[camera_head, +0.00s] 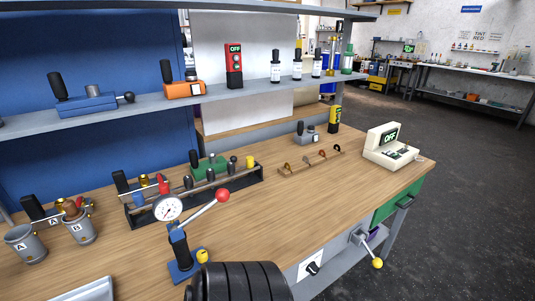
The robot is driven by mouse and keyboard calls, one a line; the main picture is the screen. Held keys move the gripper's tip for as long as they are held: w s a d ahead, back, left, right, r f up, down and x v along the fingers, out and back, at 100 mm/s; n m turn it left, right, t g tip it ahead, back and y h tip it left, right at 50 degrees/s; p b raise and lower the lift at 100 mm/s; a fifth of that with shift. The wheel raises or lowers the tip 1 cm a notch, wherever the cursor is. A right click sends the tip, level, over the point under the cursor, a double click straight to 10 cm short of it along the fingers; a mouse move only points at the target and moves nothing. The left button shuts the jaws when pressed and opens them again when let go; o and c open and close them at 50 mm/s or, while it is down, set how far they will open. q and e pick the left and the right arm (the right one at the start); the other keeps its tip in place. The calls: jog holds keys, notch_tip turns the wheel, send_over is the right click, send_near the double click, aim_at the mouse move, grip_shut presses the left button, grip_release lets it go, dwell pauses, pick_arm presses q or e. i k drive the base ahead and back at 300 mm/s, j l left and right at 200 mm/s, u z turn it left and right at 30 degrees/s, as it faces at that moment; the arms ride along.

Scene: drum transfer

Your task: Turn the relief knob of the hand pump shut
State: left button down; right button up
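The hand pump (179,245) stands near the front edge of the wooden bench. It has a blue base and column, a round white gauge (168,208) on top and a lever with a red ball end (223,195) pointing up to the right. A small yellow knob (202,256) sits low on the pump's right side and looks like the relief knob. Whether it is open or shut cannot be told. Neither gripper shows in the head view.
A black ribbed shape (237,281) fills the bottom middle, close in front of the pump. Two grey cups (26,246) (79,230) stand at left, a grey tray (85,291) in front. A tool rack (225,182) stands behind.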

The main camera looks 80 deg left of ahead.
aim_at(202, 255)
jog(key=u, duration=3.15)
